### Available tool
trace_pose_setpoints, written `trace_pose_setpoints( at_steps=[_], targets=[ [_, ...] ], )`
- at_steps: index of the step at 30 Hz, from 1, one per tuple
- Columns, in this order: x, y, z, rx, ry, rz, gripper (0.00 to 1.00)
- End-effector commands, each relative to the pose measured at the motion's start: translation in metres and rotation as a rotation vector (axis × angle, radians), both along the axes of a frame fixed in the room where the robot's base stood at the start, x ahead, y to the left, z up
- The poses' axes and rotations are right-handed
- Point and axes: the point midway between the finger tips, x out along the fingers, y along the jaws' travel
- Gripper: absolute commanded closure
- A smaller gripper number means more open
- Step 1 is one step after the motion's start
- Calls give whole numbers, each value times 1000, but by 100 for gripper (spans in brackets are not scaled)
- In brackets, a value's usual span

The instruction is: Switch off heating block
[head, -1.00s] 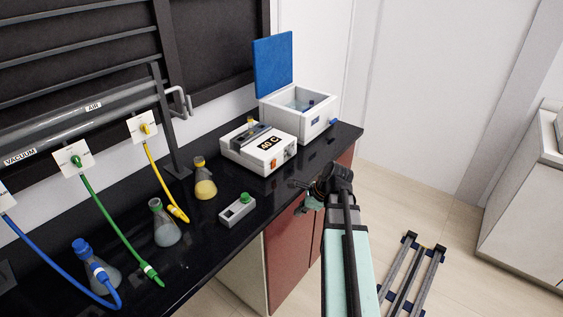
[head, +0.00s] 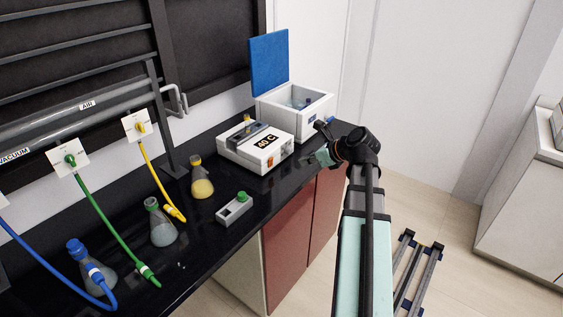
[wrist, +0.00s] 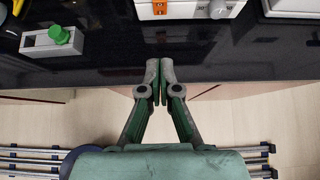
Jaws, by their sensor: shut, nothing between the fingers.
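The heating block (head: 247,148) is a white box with a "40 C" display on the black bench. An orange switch (head: 270,161) sits on its front face. In the wrist view the front of the heating block (wrist: 180,12) shows at the top, with the orange switch (wrist: 160,7) and a grey knob (wrist: 218,9) to its right. My gripper (wrist: 160,66) is shut and empty, over the bench's front edge, in front of the block and apart from it. In the head view my gripper (head: 308,160) is small and partly hard to make out, right of the switch.
A white bath (head: 300,110) with a raised blue lid (head: 269,63) stands behind the block. A small grey device with a green knob (head: 241,197) lies front left on the bench. Bare bench (wrist: 120,62) lies between gripper and block.

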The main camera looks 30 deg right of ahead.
Motion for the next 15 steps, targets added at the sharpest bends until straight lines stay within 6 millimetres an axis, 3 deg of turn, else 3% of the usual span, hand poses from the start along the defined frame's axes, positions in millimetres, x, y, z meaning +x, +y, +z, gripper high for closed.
trace_pose_setpoints(
  at_steps=[8, 15],
  targets=[
    [17, 9, -14, 0, 2, 3, 100],
    [50, 24, -42, 1, 3, 4, 100]
  ],
)
